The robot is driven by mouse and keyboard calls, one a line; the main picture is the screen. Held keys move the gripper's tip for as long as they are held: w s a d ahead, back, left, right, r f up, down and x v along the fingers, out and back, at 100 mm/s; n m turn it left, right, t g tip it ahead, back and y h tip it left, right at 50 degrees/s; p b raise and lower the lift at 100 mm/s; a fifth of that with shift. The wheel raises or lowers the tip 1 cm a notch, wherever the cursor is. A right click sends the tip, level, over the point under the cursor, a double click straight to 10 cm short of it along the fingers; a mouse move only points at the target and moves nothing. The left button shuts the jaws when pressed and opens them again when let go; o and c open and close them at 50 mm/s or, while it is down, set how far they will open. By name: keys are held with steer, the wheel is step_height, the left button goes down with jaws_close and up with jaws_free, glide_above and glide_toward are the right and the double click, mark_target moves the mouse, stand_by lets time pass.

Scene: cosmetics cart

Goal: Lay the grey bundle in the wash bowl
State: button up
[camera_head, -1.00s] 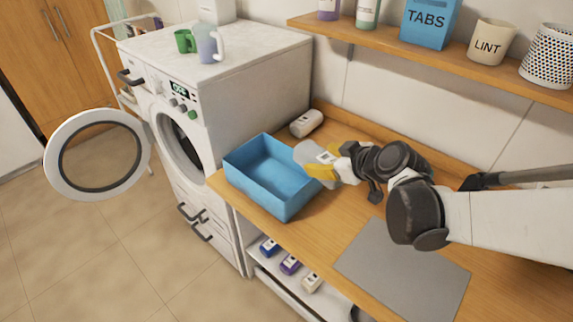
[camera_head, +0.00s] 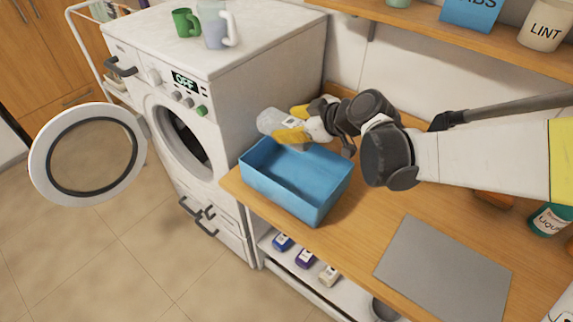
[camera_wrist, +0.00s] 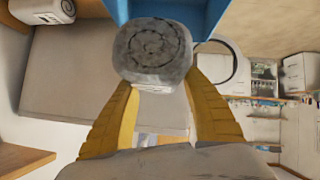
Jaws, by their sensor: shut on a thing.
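My gripper (camera_head: 290,124) has yellow fingers and is shut on the grey bundle (camera_head: 272,122), a pale rolled piece with a label. In the wrist view the bundle (camera_wrist: 152,48) shows its coiled end between the yellow fingers (camera_wrist: 160,92). The wash bowl (camera_head: 277,193) is a blue rectangular tub on the wooden counter beside the washing machine. The bundle appears above the tub's far left rim in the head view; its exact height is unclear. The visible inside of the bowl is empty. Part of the bowl (camera_wrist: 212,16) shows behind the bundle in the wrist view.
The washing machine (camera_head: 245,90) stands left of the bowl, its round door (camera_head: 90,160) open. A grey mat (camera_head: 445,270) lies on the counter (camera_head: 350,235). A shelf (camera_head: 450,40) runs above. Another pale roll (camera_wrist: 42,10) shows in the wrist view.

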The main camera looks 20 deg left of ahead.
steer(key=b, duration=0.3)
glide_above(291, 182)
step_height(291, 182, down, 5)
step_height(291, 182, down, 7)
steer(key=shift+a+r+b, duration=0.1)
steer(key=shift+a+b, duration=0.05)
steer(key=shift+b, duration=1.1)
step_height(291, 182, down, 4)
steer(key=shift+w+f+b, duration=0.1)
steer(key=shift+f+b, duration=0.15)
steer(key=shift+b, duration=0.65)
steer(key=shift+r, duration=0.1)
steer(key=o, duration=1.3)
